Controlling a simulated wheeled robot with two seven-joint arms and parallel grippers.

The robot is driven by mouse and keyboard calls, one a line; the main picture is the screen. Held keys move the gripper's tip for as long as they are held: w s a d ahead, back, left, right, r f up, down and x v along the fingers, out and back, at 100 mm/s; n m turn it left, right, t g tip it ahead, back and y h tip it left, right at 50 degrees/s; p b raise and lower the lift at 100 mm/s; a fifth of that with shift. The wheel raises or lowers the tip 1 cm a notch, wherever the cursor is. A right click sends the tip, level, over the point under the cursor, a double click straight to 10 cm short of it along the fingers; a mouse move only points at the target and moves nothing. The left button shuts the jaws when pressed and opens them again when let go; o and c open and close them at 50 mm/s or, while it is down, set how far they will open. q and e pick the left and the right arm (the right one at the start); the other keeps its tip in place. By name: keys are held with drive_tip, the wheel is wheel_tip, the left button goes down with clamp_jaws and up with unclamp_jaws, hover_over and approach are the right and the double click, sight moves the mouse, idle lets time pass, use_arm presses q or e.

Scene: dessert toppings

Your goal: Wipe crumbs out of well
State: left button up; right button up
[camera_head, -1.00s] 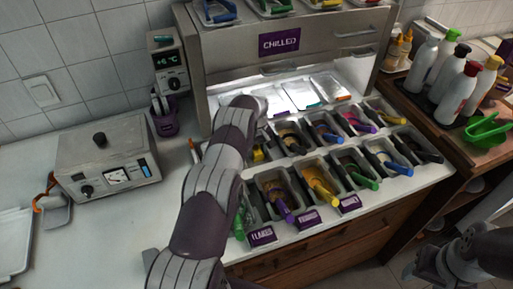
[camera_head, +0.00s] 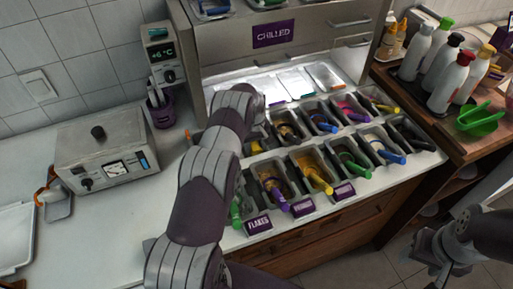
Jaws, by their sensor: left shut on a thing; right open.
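The topping wells stand in two rows in the counter. The front row holds a well with a purple-handled tool (camera_head: 279,199), one with a yellow handle (camera_head: 318,180) and one with a green handle (camera_head: 355,167). A well in the back row holds dark crumb-like bits (camera_head: 286,131). Which well is meant, and any crumbs loose in it, I cannot tell. My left arm reaches over the left end of the wells and bends down there; its gripper and whatever it holds are hidden behind the arm. My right gripper (camera_head: 437,257) is open and empty, low at the right, away from the wells.
A chilled cabinet (camera_head: 300,55) rises behind the wells. A metal box with dials (camera_head: 108,160) and a purple cup of tools (camera_head: 161,110) stand left. Free white counter lies front left.

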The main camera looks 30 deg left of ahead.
use_arm(q)
drive_tip(key=shift+s+a, duration=0.1)
drive_tip(key=shift+a+r, duration=0.1)
drive_tip(key=shift+r, duration=0.15)
wheel_tip(320, 180, up, 12)
drive_tip(key=p, duration=0.7)
drive_tip(key=shift+r, duration=0.25)
